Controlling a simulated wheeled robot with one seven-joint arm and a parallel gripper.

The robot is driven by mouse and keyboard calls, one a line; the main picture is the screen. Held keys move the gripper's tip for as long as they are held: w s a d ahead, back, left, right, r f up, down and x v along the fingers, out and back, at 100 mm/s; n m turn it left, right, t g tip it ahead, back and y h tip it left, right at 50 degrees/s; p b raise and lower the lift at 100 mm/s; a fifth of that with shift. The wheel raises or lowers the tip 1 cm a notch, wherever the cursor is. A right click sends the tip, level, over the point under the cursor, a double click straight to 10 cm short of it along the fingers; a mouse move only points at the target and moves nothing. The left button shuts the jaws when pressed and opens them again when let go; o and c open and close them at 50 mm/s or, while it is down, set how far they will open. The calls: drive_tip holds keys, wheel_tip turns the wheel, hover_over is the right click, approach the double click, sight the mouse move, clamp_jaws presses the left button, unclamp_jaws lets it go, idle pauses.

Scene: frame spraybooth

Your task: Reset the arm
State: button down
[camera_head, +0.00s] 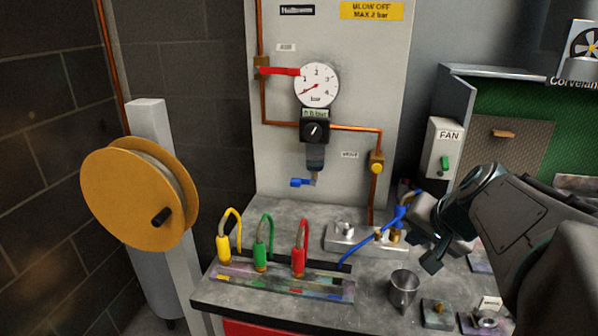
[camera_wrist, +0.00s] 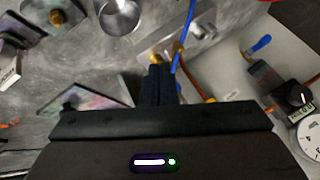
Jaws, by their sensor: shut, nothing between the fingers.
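My gripper (camera_head: 432,265) reaches in from the right in the head view, above the right part of the grey bench. Its fingers are shut and empty in the wrist view (camera_wrist: 160,84). A metal block (camera_head: 345,240) with brass fittings and a blue hose (camera_head: 368,250) lies behind and left of the gripper. In the wrist view the metal block (camera_wrist: 203,35) shows just beyond the fingertips; I cannot tell whether they touch it. A metal cup (camera_head: 403,287) stands on the bench left of and in front of the gripper.
Yellow, green and red capped hose ends (camera_head: 262,255) stand in a rack at the bench front. A pressure gauge (camera_head: 316,84) and regulator hang on the back panel. A yellow reel (camera_head: 138,195) is at left. A fan switch box (camera_head: 444,150) stands behind my arm.

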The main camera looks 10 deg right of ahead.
drive_tip(key=s+a+f+n+g+p, duration=0.1)
drive_tip(key=s+a+n+g+p, duration=0.1)
drive_tip(key=a, duration=0.6)
drive_tip(key=s+a+f+n+g+p, duration=0.2)
drive_tip(key=s+a+n+p, duration=0.1)
drive_tip(key=a+n, duration=0.3)
drive_tip(key=shift+s+a+f, duration=0.3)
drive_tip(key=shift+s+a, duration=0.6)
drive_tip(key=shift+a, duration=0.35)
drive_tip(key=c, duration=1.4)
unclamp_jaws()
drive_tip(key=shift+s+a+f+n+g, duration=0.2)
drive_tip(key=shift+s+f+n+g, duration=0.1)
drive_tip(key=shift+s+n, duration=0.1)
drive_tip(key=shift+d, duration=0.1)
